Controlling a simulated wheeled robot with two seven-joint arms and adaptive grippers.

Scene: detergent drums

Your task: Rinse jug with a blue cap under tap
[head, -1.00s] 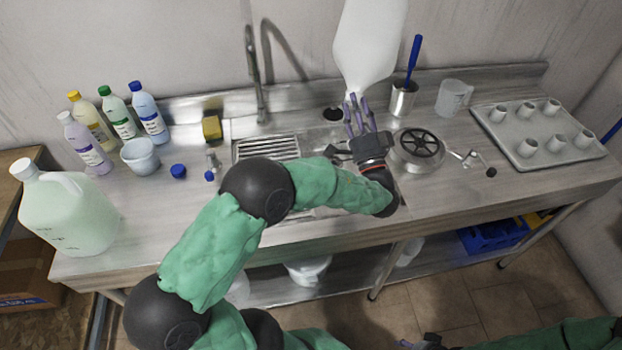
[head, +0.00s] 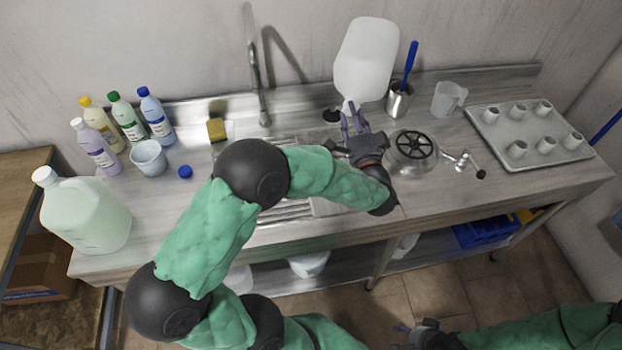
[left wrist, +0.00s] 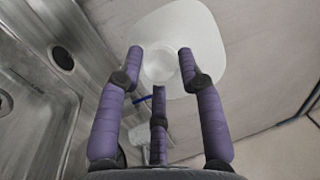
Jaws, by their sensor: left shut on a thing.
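A white translucent jug (head: 365,62) is held up over the back of the counter, neck pointing down, with no cap visible on it. My left gripper (head: 354,120) is shut on the jug at its neck. The left wrist view shows the jug (left wrist: 196,48) beyond the purple fingers (left wrist: 160,75). The tall tap (head: 257,85) stands at the back, left of the jug and apart from it. A loose blue cap (head: 185,172) lies on the counter. My arm hides much of the sink (head: 285,212). My right gripper (head: 405,338) is low at the bottom edge; its fingers are unclear.
A large jug with a white cap (head: 88,215) and several bottles (head: 128,120) stand left, beside a small pail (head: 149,158). Right are a brush holder (head: 398,102), a measuring jug (head: 448,98) and a tray (head: 500,148) of cups.

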